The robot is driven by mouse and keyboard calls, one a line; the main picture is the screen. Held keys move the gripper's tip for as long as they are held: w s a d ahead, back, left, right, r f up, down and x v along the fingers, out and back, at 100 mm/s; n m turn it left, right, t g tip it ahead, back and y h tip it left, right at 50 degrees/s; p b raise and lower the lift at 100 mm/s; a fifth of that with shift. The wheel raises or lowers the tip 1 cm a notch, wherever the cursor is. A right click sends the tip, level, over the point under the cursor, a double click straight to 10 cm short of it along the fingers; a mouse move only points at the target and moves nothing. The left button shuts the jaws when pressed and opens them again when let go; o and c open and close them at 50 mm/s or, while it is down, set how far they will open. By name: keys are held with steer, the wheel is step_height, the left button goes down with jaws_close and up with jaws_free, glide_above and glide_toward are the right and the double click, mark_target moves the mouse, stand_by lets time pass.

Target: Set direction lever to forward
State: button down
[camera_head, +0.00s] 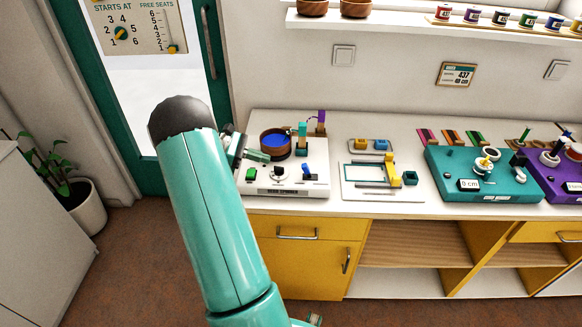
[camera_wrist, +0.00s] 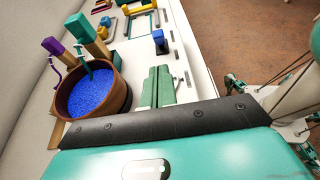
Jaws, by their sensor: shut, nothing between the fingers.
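A white board (camera_head: 257,188) on the counter carries a small blue lever (camera_head: 307,169), a black round knob (camera_head: 278,173) and a green piece (camera_head: 251,174). The blue lever also stands upright in the wrist view (camera_wrist: 160,41), beyond my fingertips. No readable label shows which part is the direction lever or which side is forward. My gripper (camera_head: 266,157) is over the board's back left, beside a brown bowl of blue beads (camera_head: 272,138). In the wrist view its green fingers (camera_wrist: 157,84) are together and empty, apart from the lever. The black knob and green piece are hidden there.
Teal and purple posts (camera_head: 302,130) stand just right of the bowl. A white tray (camera_head: 352,190) with a yellow piece lies to the right, then a teal board (camera_head: 440,187) and a purple board (camera_head: 567,194).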

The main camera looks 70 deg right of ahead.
glide_toward(306, 164)
steer(key=s+f, duration=0.2)
steer(key=s+d+f, duration=0.1)
steer(key=s+f, duration=0.1)
steer(key=f, duration=0.1)
steer(key=shift+s, duration=0.35)
steer(key=shift+s+r+t, duration=0.2)
steer(key=shift+r+t, duration=0.15)
steer(key=shift+t, duration=0.15)
stand_by(0.3)
steer(key=shift+s+d+r+t+y, duration=0.2)
steer(key=shift+s+r+t+y, duration=0.4)
steer(key=shift+t, duration=0.7)
steer(key=s+t, duration=0.1)
steer(key=s+r+t, duration=0.1)
steer(key=t, duration=0.1)
steer(key=shift+d+y, duration=0.2)
steer(key=shift+y, duration=0.1)
steer(key=shift+w, duration=0.25)
steer(key=shift+s+r, duration=0.1)
steer(key=shift+s, duration=0.05)
steer(key=shift+r, duration=0.7)
